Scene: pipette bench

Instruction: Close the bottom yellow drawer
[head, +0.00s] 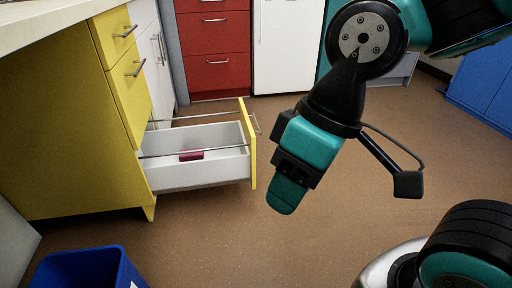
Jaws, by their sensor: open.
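The bottom yellow drawer (249,150) is pulled far out of the yellow cabinet (85,140) at the left. Its white side wall (200,173) and metal side rails show, and a small dark red object (191,155) lies inside. Its handle (257,124) is on the yellow front's right side. My gripper (284,195) hangs to the right of the drawer front, apart from it in the picture, pointing down. It is open, with nothing seen held in it. The gap between its fingers is hard to see from this side.
A blue bin (85,270) stands on the floor at the lower left. Two upper yellow drawers (125,75) are shut. Red drawers (213,50) and a white cabinet (285,45) stand at the back. Blue cabinets (485,85) are at the right. The brown floor between is clear.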

